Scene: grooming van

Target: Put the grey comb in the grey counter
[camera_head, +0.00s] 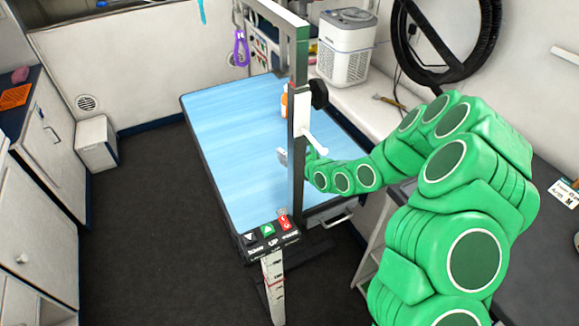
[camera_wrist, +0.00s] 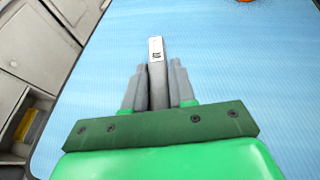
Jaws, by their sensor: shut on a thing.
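My gripper (camera_wrist: 157,76) is shut on the grey comb (camera_wrist: 156,50), a narrow grey piece with a pale end and a small dark mark. The comb points forward from between the fingers, over the blue grooming table (camera_head: 232,120). In the head view the comb's end (camera_head: 283,155) shows just left of the table's upright post, which hides most of my gripper. I cannot tell its exact height over the table. A dark grey counter top (camera_head: 540,125) lies at the right, partly behind my arm. Another dark counter top (camera_head: 22,122) is at the far left.
The metal post (camera_head: 299,110) with a white side bar stands close to my gripper. An orange bottle (camera_head: 284,104) stands on the table. A white appliance (camera_head: 345,50) and a black hoop (camera_head: 440,72) are at the back. Dark floor (camera_head: 140,210) is clear at left.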

